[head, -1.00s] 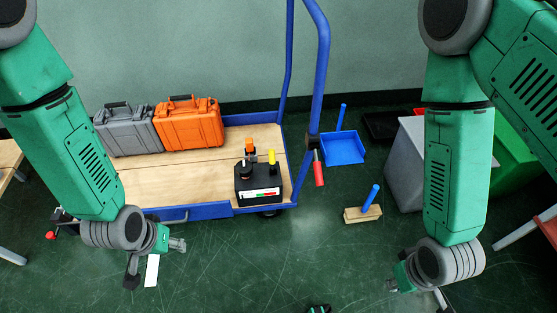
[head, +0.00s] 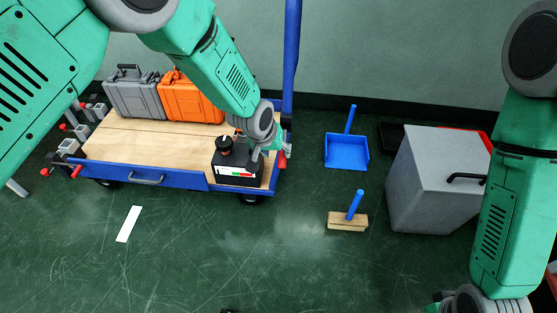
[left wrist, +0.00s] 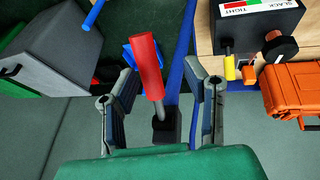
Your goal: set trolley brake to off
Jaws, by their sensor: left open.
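The trolley (head: 130,132) has a wooden deck, a blue frame and a blue upright handle post (head: 291,60). A red-handled lever (left wrist: 147,66) on a black mount sits at the post; I take it as the brake. Its red grip (head: 283,160) shows partly behind my left gripper (head: 276,142) in the head view. In the left wrist view my left gripper (left wrist: 160,88) is open, with one finger on each side of the lever and apart from it. My right gripper (head: 440,303) is low at the bottom edge, mostly cut off.
A black box (head: 233,181) with a gauge and knob stands on the deck near my left gripper. Grey (head: 134,97) and orange (head: 190,101) cases stand behind. A blue dustpan (head: 346,152), a brush (head: 347,222) and a grey bin (head: 430,185) are right of the trolley.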

